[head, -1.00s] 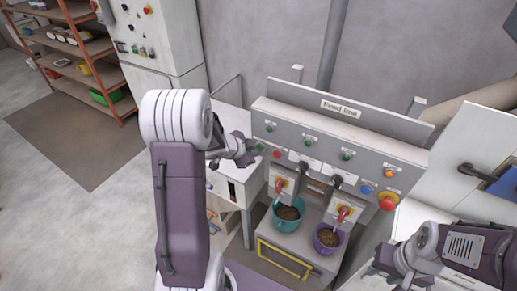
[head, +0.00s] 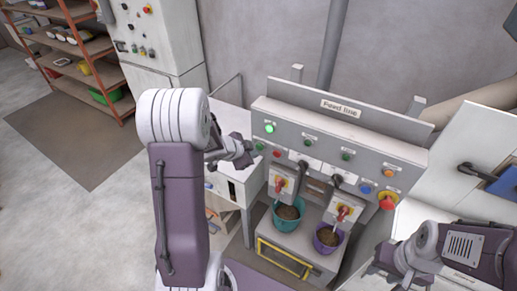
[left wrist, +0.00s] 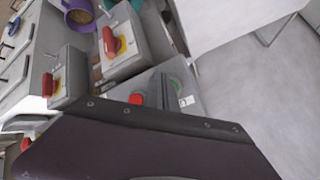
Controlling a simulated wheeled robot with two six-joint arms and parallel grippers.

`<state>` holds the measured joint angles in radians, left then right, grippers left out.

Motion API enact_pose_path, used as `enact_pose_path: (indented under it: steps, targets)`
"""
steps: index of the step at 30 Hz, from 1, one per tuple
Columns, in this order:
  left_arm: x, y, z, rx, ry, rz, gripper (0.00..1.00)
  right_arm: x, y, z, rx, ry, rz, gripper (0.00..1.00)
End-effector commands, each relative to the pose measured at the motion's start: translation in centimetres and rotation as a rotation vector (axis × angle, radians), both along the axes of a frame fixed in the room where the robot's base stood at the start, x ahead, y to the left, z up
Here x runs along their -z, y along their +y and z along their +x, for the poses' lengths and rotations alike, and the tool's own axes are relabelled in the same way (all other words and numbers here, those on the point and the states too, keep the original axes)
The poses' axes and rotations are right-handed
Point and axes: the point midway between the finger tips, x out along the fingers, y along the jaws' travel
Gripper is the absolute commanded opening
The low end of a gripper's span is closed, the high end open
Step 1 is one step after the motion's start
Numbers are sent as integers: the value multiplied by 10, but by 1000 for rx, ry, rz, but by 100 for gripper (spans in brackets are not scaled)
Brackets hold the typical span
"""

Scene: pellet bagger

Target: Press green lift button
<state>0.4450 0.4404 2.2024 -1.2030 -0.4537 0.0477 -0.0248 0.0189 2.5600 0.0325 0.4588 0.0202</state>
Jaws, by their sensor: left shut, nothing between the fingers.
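The grey panel (head: 325,141) labelled "Feed line" carries several buttons. A green button (head: 259,146) sits at its left end beside a red button (head: 276,153); their labels are too small to read. Above, a green light (head: 269,128) glows. My right gripper (head: 377,270) is at lower right, its jaws unclear.
Below the panel, a teal bowl (head: 287,217) and a purple bowl (head: 327,239) with brown contents stand on a grey platform (head: 287,246). Two red-handled switches (head: 280,184) (head: 344,213) are above them. A red mushroom knob (head: 388,201) is at the panel's right.

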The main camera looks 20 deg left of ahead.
Motion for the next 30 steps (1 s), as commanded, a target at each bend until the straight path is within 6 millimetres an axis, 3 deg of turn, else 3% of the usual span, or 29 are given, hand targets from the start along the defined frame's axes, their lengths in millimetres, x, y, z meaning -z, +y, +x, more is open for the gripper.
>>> enact_pose_path:
  steps: [7, 21, 30]
  targets:
    - [0, 1, -4, -1, -1, 0, 0, 1, 0, 0, 0, 0, 0, 36]
    - [0, 5, -57, 0, 0, 0, 0, 5, 0, 0, 0, 0, 0, 36]
    - [0, 4, -60, 2, 0, 0, 0, 5, 0, 0, 0, 0, 0, 36]
